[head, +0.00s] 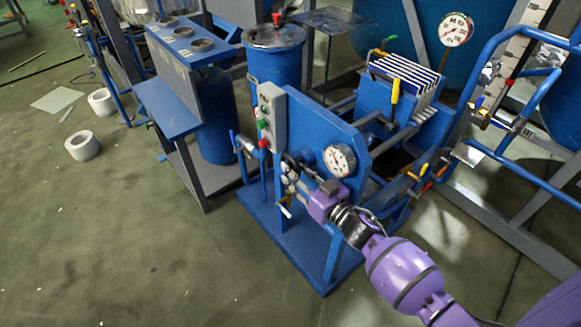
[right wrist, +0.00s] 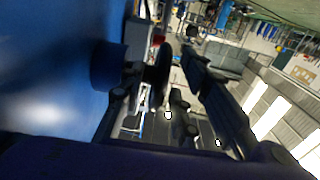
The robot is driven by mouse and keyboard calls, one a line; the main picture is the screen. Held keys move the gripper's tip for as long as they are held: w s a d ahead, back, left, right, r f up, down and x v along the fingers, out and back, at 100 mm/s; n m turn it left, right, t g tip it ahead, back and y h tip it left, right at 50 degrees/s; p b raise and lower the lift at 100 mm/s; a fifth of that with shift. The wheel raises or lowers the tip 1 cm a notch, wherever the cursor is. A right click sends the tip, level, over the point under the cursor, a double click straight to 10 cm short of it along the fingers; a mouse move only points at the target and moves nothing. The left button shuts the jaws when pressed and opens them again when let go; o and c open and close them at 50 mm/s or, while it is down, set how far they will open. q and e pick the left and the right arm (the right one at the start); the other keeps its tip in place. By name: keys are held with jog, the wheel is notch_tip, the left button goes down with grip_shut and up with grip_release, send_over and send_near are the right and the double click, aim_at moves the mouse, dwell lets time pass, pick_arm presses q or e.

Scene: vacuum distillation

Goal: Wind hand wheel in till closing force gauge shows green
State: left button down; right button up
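The blue press frame (head: 330,125) stands in the middle of the head view. A round white gauge (head: 339,160) is on its front; its needle and any green zone are too small to read. The dark hand wheel (head: 291,165) is left of the gauge, partly hidden by my right gripper (head: 296,180). In the right wrist view, my right gripper (right wrist: 155,75) has its dark fingers spread apart. A dark round part (right wrist: 162,68), probably the wheel's rim, shows between them; I cannot tell whether they touch it. My left gripper is not in view.
A control box (head: 271,115) with buttons stands on the frame left of the wheel. White plates (head: 405,75) stand in the press behind. A second gauge (head: 455,29) is at the upper right. Blue railings (head: 530,180) bound the right side. The floor at left front is clear.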

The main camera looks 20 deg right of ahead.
jog(key=shift+x, duration=1.2)
